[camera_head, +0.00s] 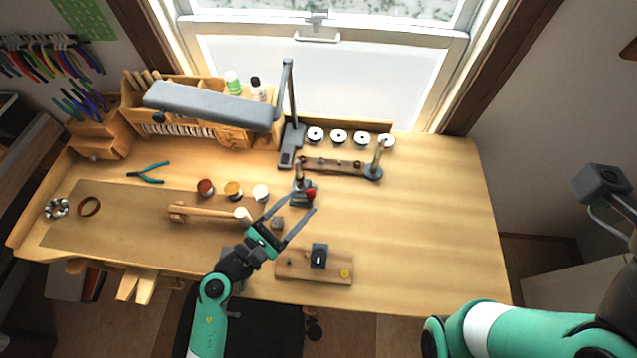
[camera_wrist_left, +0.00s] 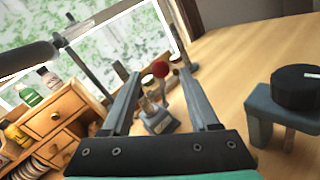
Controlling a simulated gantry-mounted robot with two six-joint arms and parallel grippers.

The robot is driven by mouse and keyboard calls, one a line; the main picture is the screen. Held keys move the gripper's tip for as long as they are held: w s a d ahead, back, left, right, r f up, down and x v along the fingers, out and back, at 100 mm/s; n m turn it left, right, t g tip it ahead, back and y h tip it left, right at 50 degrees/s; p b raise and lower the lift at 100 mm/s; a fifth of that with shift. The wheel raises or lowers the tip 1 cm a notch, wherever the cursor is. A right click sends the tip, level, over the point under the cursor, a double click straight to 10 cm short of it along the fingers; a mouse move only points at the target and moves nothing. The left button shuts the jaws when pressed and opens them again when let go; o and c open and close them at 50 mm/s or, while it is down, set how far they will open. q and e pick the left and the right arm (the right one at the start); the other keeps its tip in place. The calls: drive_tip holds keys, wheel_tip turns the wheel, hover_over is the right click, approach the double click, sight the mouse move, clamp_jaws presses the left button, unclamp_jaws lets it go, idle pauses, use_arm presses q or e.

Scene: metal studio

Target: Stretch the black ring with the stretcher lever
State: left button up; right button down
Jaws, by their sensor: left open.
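The stretcher (camera_head: 301,199) is a small grey metal tool with a red-knobbed lever (camera_head: 311,194), standing mid-bench. My left gripper (camera_head: 301,201) is open, with its fingers pointing at the stretcher. In the left wrist view the red knob (camera_wrist_left: 160,69) and the grey stretcher base (camera_wrist_left: 160,122) show between the open fingers (camera_wrist_left: 159,74), which hold nothing. I cannot pick out the black ring for certain. A black round piece (camera_wrist_left: 297,86) sits on a grey block at the right of the left wrist view. My right gripper is out of view.
A wooden board (camera_head: 298,269) with a dark block (camera_head: 319,255) lies at the front. A mallet (camera_head: 205,212) lies left of the gripper. A lamp (camera_head: 210,104) and a rack of white discs (camera_head: 338,137) stand behind. The bench's right side is clear.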

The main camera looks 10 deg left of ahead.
use_arm(q)
drive_tip(key=x, duration=0.7)
drive_tip(key=shift+d+b, duration=0.2)
drive_tip(key=shift+b, duration=0.25)
drive_tip(key=shift+w, duration=0.15)
clamp_jaws()
idle(0.6)
